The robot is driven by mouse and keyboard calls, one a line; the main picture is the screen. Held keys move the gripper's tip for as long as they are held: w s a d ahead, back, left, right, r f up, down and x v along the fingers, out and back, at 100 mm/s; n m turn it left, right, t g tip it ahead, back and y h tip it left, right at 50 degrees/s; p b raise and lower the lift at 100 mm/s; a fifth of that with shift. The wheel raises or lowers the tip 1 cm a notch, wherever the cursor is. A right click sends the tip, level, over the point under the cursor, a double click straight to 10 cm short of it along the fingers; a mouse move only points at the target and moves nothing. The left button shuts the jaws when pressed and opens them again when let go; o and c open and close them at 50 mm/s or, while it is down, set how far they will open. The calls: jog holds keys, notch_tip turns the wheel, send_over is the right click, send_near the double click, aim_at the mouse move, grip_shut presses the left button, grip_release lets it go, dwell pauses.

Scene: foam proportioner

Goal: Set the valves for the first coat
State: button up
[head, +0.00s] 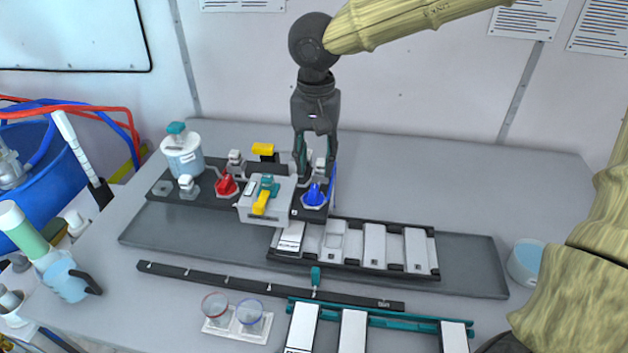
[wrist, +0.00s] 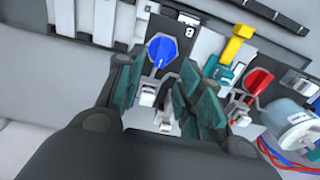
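The valve block stands on the bench, with a red knob (head: 226,185) at left and a blue knob (head: 314,195) at right. Between them a pale box (head: 262,212) carries a yellow lever (head: 262,201) on a teal base. In the wrist view the blue knob (wrist: 161,48), yellow lever (wrist: 236,45) and red knob (wrist: 258,82) show. My gripper (head: 316,165) points down just behind the blue knob, fingers apart. In the wrist view my gripper (wrist: 166,75) has its fingers on either side of the blue knob and a pale fitting (wrist: 164,115); contact cannot be told.
A clear jar (head: 183,157) with a teal cap stands at the block's left. A rack of pale cards (head: 375,246) lies at front right. Two cups (head: 235,314) sit on a small tray in front. A blue drum (head: 35,180) with hoses is at left. The bench's back right is clear.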

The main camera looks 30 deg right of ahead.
aim_at(314, 189)
jog(key=f, duration=0.5)
jog(key=shift+w+f, duration=0.2)
jog(key=shift+f, duration=0.1)
jog(key=shift+s+f, duration=0.1)
jog(key=shift+f, duration=0.2)
jog(key=shift+w+a+f, duration=0.1)
jog(key=shift+w+f, duration=0.15)
jog(key=shift+f, duration=0.4)
jog(key=shift+s, duration=0.1)
jog(key=shift+c, duration=0.4)
grip_shut()
